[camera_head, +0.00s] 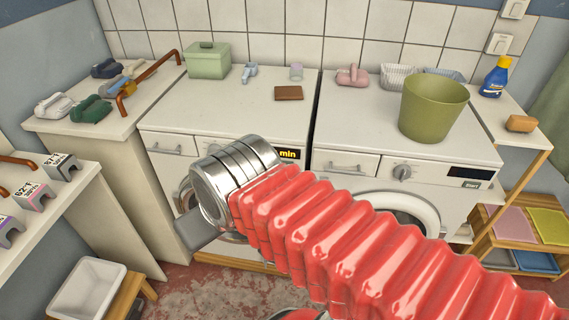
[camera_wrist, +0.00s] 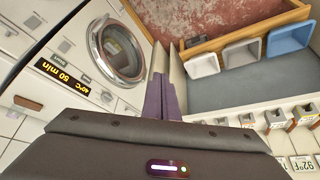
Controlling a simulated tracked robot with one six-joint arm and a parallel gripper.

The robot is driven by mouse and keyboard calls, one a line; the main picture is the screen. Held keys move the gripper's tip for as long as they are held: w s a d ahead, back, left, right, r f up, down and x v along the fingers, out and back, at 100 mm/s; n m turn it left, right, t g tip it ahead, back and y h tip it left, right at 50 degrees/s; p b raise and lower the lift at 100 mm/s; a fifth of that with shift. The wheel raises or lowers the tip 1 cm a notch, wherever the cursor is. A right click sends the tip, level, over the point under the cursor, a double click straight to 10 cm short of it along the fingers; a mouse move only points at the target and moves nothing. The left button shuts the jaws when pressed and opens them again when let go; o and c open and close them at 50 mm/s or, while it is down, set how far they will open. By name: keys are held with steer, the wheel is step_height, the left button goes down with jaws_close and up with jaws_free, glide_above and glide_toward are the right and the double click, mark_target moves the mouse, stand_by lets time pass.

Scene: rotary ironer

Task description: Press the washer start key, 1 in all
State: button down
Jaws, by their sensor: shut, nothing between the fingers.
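Two white front-loading machines stand side by side. The left machine (camera_head: 165,145) has a lit display (camera_head: 289,154) reading "min", partly hidden by my red arm. In the wrist view its display (camera_wrist: 62,80) reads 40°C and 50 min, upside down, beside its round door (camera_wrist: 118,48). Small keys and a knob sit around that display, with lettering too small to read surely. The right machine (camera_head: 480,150) has a knob, a dark display and a key labelled Start (camera_head: 471,184). My gripper (camera_head: 192,232) is shut and empty, in front of the left machine; its fingers (camera_wrist: 166,70) point past the door.
An olive bucket (camera_head: 432,108), a green box (camera_head: 208,60) and a brown block (camera_head: 289,93) stand on the machine tops. A shelf (camera_head: 45,205) with tagged clips is at left, above a white bin (camera_head: 88,288). A wooden rack (camera_head: 520,235) stands at right.

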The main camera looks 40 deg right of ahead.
steer(key=shift+f, duration=0.1)
steer(key=a+f+m+g+y, duration=0.4)
steer(key=a+f+y, duration=0.15)
steer(key=f, duration=0.25)
steer(key=w+d+f+m+t+y, duration=0.2)
steer(key=w+m+t+y, duration=0.2)
steer(key=w+m+y, duration=0.3)
steer(key=w+d+f+m+t+h, duration=0.2)
steer(key=w+d+m+t, duration=0.25)
steer(key=d, duration=0.25)
steer(key=w+d+f+m+t+h, duration=0.1)
steer(key=w+d+m+t+h, duration=0.1)
steer(key=w+d+m+t, duration=0.4)
steer(key=s+d+f+m+h, duration=0.2)
steer(key=d+f+m+h, duration=0.1)
steer(key=d, duration=0.6)
steer(key=s+d+f+m+h, duration=0.3)
steer(key=d+f+h, duration=0.2)
steer(key=d+h, duration=0.2)
steer(key=shift+s+d+f+t, duration=0.15)
steer(key=shift+s+d+t, duration=0.25)
steer(key=shift+d, duration=0.5)
